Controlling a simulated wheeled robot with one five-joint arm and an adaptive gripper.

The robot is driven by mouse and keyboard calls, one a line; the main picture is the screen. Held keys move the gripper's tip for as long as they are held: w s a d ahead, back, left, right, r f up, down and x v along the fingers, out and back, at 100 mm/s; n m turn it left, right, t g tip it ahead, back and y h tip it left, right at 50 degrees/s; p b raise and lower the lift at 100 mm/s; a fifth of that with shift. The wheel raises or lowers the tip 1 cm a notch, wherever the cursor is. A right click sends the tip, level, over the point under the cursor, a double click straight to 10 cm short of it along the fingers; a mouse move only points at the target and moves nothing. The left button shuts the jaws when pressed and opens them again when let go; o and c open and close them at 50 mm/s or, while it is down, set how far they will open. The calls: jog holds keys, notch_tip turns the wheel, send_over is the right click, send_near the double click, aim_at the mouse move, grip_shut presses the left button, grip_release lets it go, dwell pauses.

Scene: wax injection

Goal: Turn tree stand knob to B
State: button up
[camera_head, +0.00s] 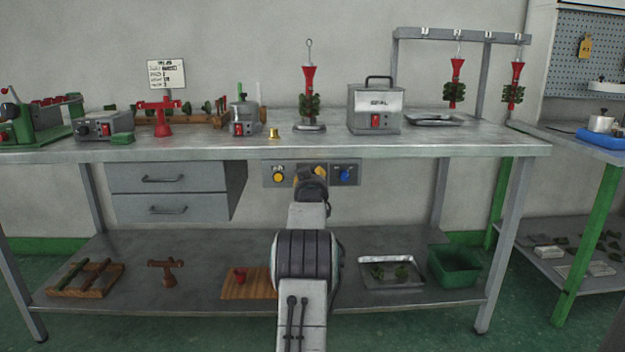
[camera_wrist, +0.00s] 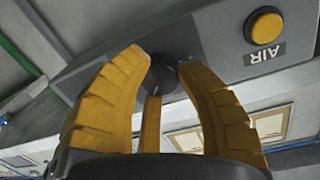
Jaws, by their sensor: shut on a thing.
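The control panel (camera_head: 299,185) hangs under the front edge of the bench. In the wrist view the grey panel (camera_wrist: 215,45) shows a dark round knob (camera_wrist: 164,76), which I take as the tree stand knob. My gripper (camera_head: 318,174) is at the middle of the panel and hides this knob in the head view. In the wrist view my yellow fingers (camera_wrist: 163,64) are shut on the knob, one on each side, with a yellow part between them. Label marks beside the right finger are mostly covered. Which letter the knob points to cannot be told.
A yellow button (camera_head: 278,177), labelled AIR in the wrist view, sits left of my gripper in the head view. A blue knob (camera_head: 346,174) is close on the right. Drawers (camera_head: 168,190) hang farther left. The bench top (camera_head: 215,147) is above.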

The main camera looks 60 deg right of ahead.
jog(key=shift+w+a+r, duration=0.1)
jog(key=shift+w+r, duration=0.05)
jog(key=shift+r, duration=0.35)
jog(key=o, duration=0.9)
jog(key=shift+f, duration=0.1)
jog(key=o, duration=0.3)
jog(key=shift+f, duration=0.2)
jog(key=v, duration=1.2)
